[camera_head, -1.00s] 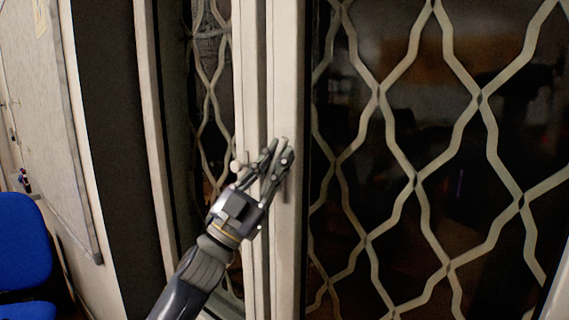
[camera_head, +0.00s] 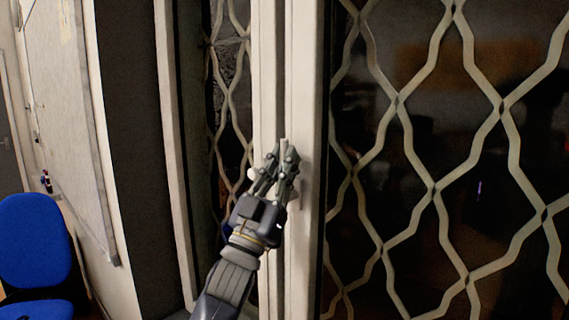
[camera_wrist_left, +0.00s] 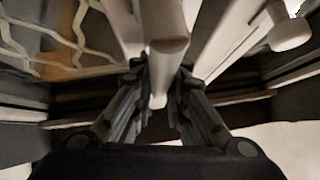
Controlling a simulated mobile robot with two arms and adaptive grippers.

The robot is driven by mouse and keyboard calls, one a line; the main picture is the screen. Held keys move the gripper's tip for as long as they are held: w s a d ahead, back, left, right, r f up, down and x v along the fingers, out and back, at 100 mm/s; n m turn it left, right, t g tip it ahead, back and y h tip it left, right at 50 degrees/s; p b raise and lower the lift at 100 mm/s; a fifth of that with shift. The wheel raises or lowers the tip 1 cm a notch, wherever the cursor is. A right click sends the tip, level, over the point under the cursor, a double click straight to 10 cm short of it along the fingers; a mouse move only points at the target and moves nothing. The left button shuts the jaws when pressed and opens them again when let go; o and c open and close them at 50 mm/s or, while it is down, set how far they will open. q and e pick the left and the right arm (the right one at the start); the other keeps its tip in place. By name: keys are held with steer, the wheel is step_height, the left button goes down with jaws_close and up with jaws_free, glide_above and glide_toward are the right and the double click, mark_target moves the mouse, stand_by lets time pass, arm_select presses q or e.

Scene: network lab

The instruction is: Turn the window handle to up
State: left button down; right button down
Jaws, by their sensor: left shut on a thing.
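The window handle (camera_head: 283,146) is a pale, slim bar on the white window frame (camera_head: 306,80). In the head view only a small part of it shows by my fingertips, and my fingers hide the rest. My left gripper (camera_head: 281,160) is at the handle, shut on it, with its arm coming up from below. In the left wrist view the pale handle bar (camera_wrist_left: 168,45) runs between the two dark fingers of my left gripper (camera_wrist_left: 160,82). I cannot tell the handle's exact angle. My right gripper is not in view.
A round pale knob (camera_head: 252,173) sits just left of my fingers; it also shows in the left wrist view (camera_wrist_left: 291,30). A zigzag metal grille (camera_head: 408,140) covers the dark glass at right. A blue chair (camera_head: 35,240) and a whiteboard (camera_head: 65,110) are at left.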

arm_select(q)
steer(key=shift+f, duration=0.1)
steer(key=c, duration=1.6)
jaws_free()
steer(key=v, duration=1.2)
